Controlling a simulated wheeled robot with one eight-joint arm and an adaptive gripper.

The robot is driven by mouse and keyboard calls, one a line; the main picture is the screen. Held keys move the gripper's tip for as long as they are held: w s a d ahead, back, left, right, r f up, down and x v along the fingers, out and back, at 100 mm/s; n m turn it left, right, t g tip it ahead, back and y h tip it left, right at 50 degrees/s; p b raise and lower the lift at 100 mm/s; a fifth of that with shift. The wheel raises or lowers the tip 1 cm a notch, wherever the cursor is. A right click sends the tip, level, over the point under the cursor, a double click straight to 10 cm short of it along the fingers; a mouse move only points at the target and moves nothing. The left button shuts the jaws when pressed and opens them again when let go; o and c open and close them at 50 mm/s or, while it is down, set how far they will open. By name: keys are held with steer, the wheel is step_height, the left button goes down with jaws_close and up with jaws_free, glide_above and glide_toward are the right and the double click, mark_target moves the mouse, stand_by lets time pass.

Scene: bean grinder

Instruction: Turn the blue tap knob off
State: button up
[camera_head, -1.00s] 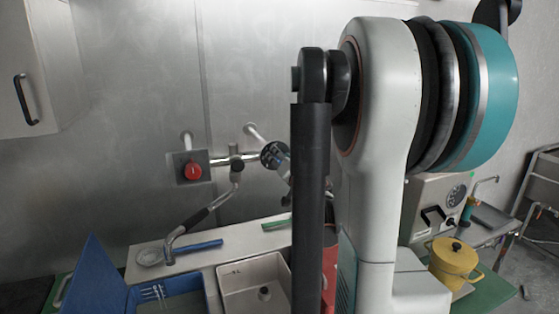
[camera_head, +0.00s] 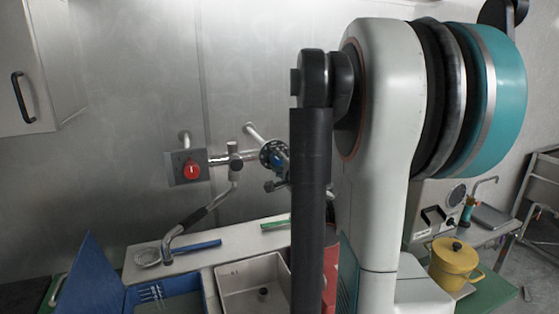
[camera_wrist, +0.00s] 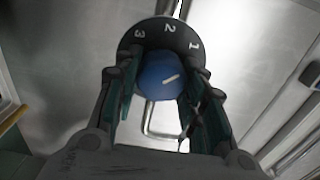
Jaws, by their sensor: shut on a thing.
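The blue tap knob (camera_wrist: 160,76) sits on a dark round dial (camera_wrist: 168,38) marked 1, 2 and 3 in the wrist view. Its white mark slants, rising toward the right. My gripper (camera_wrist: 160,98) has one finger on each side of the knob and is shut on it. In the head view the blue knob (camera_head: 277,159) shows at the right end of the wall tap's pipe (camera_head: 233,158). My dark arm link hides part of the area just right of it, and the gripper is only partly seen there.
A red knob (camera_head: 191,172) is on the tap's left side, with the spout (camera_head: 200,216) curving below. A white sink (camera_head: 226,275), a blue bin (camera_head: 131,297) and a counter with blue and green utensils lie underneath. A yellow pot (camera_head: 448,266) stands at right.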

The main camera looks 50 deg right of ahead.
steer(key=m, duration=0.4)
steer(key=shift+f+m, duration=0.15)
steer(key=shift+m, duration=0.15)
steer(key=shift+a+f+m+b, duration=0.1)
steer(key=shift+m+b, duration=0.2)
steer(key=shift+m, duration=1.7)
steer(key=o, duration=1.1)
steer(key=shift+v, duration=3.7)
